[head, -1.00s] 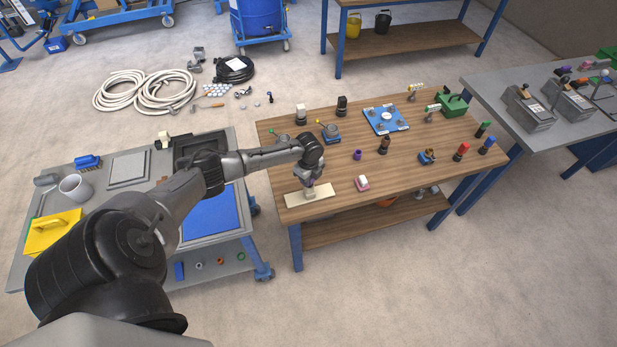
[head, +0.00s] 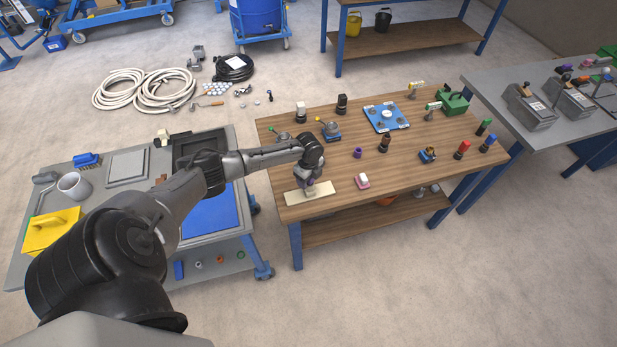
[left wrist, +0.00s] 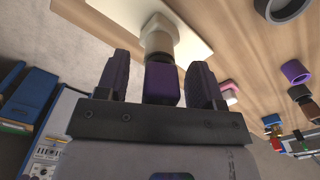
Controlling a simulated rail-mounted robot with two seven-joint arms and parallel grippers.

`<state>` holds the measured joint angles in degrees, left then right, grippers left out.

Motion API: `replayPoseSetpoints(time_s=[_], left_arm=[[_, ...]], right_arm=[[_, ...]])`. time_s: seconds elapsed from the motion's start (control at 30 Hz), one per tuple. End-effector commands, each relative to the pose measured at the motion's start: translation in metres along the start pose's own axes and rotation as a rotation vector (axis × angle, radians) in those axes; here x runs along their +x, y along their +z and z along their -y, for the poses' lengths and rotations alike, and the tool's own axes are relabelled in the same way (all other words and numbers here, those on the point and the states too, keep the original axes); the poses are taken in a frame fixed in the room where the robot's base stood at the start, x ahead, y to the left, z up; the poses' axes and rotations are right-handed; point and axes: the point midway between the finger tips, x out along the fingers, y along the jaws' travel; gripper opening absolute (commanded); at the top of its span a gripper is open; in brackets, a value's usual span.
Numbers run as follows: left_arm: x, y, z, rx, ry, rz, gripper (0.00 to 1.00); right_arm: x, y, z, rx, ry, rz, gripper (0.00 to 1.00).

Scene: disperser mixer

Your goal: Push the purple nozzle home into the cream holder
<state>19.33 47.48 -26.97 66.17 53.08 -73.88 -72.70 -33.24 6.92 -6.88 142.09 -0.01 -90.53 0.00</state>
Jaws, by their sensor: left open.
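The cream holder (head: 294,198) is a flat plate on the wooden table's front left part; its upright socket shows in the left wrist view (left wrist: 159,30). The purple nozzle (left wrist: 162,82) stands at the socket, in line with it, with a tan section between the purple part and the cream. I cannot tell how deep it sits. My left gripper (left wrist: 158,78) is open, its dark fingers on either side of the purple part with gaps. In the head view my left gripper (head: 309,180) is just above the holder and hides most of the nozzle. My right gripper is not in view.
A pink and white block (head: 362,181) and a purple ring (head: 357,153) stand to the right of the holder. A blue plate (head: 386,118) and several small fittings are farther back. A grey cart (head: 125,208) stands left of the table.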

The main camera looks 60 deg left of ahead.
Motion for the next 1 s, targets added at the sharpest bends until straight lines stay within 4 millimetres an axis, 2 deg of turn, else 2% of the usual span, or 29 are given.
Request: replayPoseSetpoints(time_s=[0.17,0.7,1.0], left_arm=[[-0.008,0.001,0.0,0.0,-0.002,0.0,0.61],[-0.105,0.001,0.001,0.001,-0.003,0.001,0.61],[-0.134,0.0,0.0,0.0,0.0,0.0,0.61]], right_arm=[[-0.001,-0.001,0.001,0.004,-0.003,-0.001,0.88],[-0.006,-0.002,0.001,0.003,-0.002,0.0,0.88],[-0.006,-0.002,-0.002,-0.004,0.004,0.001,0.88]])
